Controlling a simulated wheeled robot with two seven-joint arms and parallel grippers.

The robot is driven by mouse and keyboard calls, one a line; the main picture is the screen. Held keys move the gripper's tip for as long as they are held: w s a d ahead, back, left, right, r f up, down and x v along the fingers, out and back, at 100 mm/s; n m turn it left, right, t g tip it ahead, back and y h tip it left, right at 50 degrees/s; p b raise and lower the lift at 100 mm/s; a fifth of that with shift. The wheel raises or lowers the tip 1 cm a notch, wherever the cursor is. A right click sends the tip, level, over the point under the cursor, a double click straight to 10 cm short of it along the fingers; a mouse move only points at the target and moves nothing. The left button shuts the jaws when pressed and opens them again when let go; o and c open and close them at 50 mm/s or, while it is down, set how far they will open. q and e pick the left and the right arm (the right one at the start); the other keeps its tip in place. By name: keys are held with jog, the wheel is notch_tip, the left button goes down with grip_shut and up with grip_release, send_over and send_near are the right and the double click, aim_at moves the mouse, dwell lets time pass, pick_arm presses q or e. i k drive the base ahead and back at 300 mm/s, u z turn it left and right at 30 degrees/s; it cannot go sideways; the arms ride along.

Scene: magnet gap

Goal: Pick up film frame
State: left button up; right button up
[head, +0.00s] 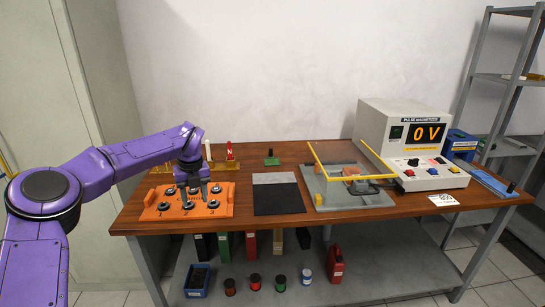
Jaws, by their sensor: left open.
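I cannot tell for sure which object is the film frame. A yellow frame-like piece (326,173) stands tilted on a grey plate (325,201) at the right of the table. A flat black sheet with a grey upper band (278,198) lies in the middle of the table. My left gripper (204,195) points down, open, over an orange board (160,211) that bears several dark round pieces. It is close to these pieces; whether it touches one is unclear. My right gripper is not in view.
A pulse magnetizer (388,129) reading 0 V stands at the back right, beside a blue bin (462,143). The wooden table (300,150) has bare strips between items.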

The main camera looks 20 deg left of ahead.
aim_at(271, 161)
jog(key=i, duration=1.9)
